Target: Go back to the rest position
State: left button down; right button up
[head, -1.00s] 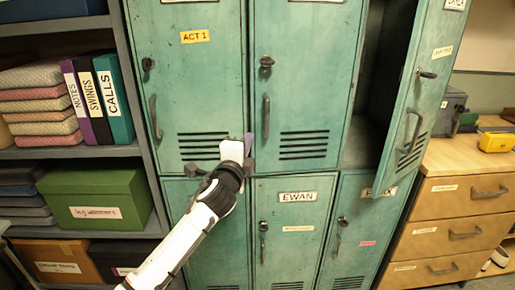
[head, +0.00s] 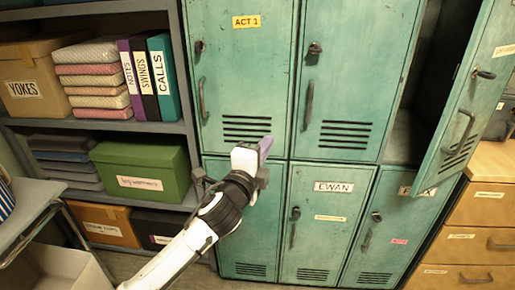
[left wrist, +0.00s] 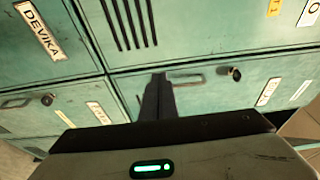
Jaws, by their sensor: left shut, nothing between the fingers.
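My left gripper (head: 264,148) is in front of the green lockers, at the end of my white and black arm that comes up from the bottom of the head view. Its dark fingers (left wrist: 157,82) are together in the left wrist view, with nothing between them. They show against the locker fronts; I cannot tell the exact gap. My right gripper is in neither view.
An open locker door (head: 468,95) juts out at the right, beside wooden drawers (head: 487,205). Shelves at the left hold a green box (head: 142,168) and a box marked YOKES (head: 35,80). A grey trolley (head: 30,205) stands at the lower left.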

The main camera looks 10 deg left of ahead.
pick_arm(q)
jog(key=s+a+f+n+g, duration=0.2)
jog(key=s+f+n+g, duration=0.3)
jog(key=s+f, duration=0.9)
jog(key=s+a+f+n+g, duration=0.1)
jog(key=s+f+n+g, duration=0.1)
jog(key=s+f+n, duration=1.15)
jog(key=s+a+f+g, duration=0.2)
jog(key=s+f, duration=0.7)
jog(key=s, duration=0.1)
jog(key=shift+s+f+m, duration=0.15)
jog(key=shift+f+m, duration=0.2)
jog(key=shift+m, duration=0.1)
